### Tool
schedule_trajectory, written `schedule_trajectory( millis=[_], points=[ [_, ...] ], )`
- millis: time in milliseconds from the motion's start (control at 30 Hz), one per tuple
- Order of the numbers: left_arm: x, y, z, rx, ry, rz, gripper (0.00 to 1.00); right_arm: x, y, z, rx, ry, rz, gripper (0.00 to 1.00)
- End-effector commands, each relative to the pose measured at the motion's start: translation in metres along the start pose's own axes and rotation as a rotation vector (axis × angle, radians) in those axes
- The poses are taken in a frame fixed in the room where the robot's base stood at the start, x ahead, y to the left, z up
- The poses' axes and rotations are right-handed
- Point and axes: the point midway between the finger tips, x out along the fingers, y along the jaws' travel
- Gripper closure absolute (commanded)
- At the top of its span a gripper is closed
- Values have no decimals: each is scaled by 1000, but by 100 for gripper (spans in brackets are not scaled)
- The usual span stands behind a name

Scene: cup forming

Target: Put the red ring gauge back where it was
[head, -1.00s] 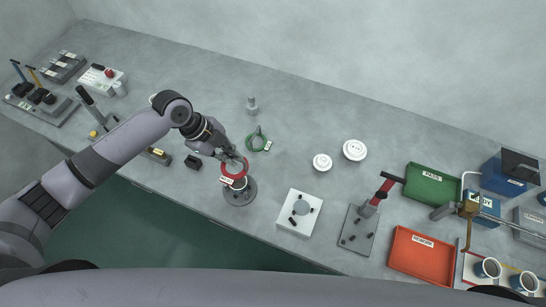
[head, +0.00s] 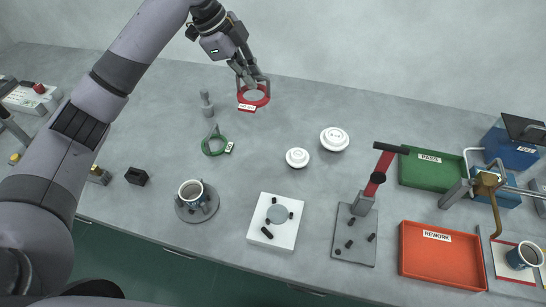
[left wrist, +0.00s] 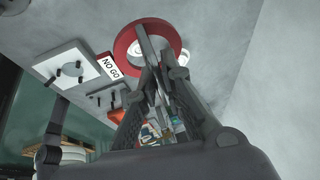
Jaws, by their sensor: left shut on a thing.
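My left gripper (head: 250,80) is shut on the red ring gauge (head: 254,104). It holds the ring by its rim, toward the back of the bench, right of the green ring gauge. The red ring also shows in the left wrist view (left wrist: 175,43), with its NO GO tag (left wrist: 109,67) hanging to the left. I cannot tell whether the ring touches the bench. The green ring gauge (head: 213,146) lies on the bench, with a tag beside it. My right gripper is not in view.
A cup (head: 191,190) stands on a round grey fixture (head: 183,214). A grey post (head: 206,104) stands behind the green ring. White round parts (head: 334,139), a white plate fixture (head: 285,238), a red-handled press (head: 365,200), a green PASS tray (head: 412,178) and a red REWORK tray (head: 440,268) lie to the right.

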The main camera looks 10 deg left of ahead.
Motion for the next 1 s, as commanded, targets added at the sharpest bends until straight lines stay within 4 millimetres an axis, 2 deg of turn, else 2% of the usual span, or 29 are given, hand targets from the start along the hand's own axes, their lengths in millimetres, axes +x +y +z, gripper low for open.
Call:
schedule_trajectory(
  millis=[167,600,700,1000],
  points=[
    [17,4,8,-8,0,3,100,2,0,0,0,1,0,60],
    [119,26,50,-6,0,2,100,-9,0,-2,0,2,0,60],
    [132,29,55,-5,1,0,100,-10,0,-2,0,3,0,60],
    [156,34,65,-5,-1,1,100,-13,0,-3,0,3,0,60]
  ],
)
